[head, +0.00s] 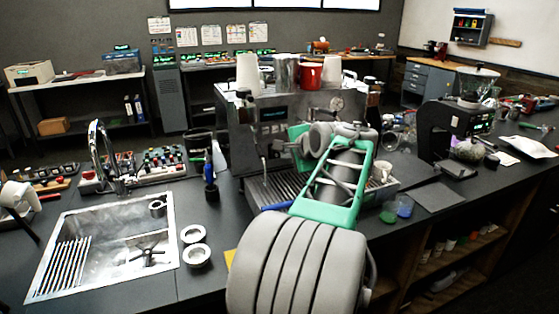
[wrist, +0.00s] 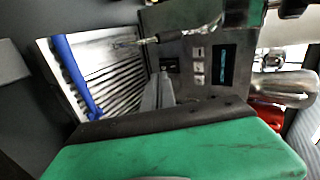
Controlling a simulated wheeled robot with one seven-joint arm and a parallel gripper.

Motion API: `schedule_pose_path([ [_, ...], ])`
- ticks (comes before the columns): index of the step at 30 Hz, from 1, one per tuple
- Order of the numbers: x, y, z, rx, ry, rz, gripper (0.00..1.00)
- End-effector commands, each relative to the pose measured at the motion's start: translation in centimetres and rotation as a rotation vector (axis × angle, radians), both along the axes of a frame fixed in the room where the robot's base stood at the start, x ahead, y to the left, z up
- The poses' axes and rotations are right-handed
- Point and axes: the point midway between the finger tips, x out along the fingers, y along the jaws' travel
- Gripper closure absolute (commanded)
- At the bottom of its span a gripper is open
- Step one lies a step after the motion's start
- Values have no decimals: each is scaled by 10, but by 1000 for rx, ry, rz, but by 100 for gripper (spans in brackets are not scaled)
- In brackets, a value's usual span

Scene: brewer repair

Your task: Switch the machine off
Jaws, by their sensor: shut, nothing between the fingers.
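The espresso machine (head: 247,129) stands on the dark counter, with my arm in front of its right part. In the wrist view its front panel (wrist: 207,92) appears turned on its side, with a lit display (wrist: 225,65), a column of pale buttons (wrist: 198,66) and a small dark switch (wrist: 170,65). My gripper (wrist: 163,76) is shut and empty, its narrow grey fingers pointing at the panel close by the dark switch. I cannot tell whether they touch it. The switch's position is unclear. In the head view my arm hides the fingertips.
Cups, including a red mug (head: 308,75), stand on the machine. A sink (head: 105,245) is at left and a grinder (head: 455,120) at right.

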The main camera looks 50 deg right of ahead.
Motion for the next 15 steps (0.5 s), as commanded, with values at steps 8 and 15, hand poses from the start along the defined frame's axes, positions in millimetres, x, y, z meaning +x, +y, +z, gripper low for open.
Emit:
schedule_pose_path([
  [8, -17, -20, 6, 27, -49, -57, 100],
  [15, -10, -23, 2, 28, -48, -55, 100],
])
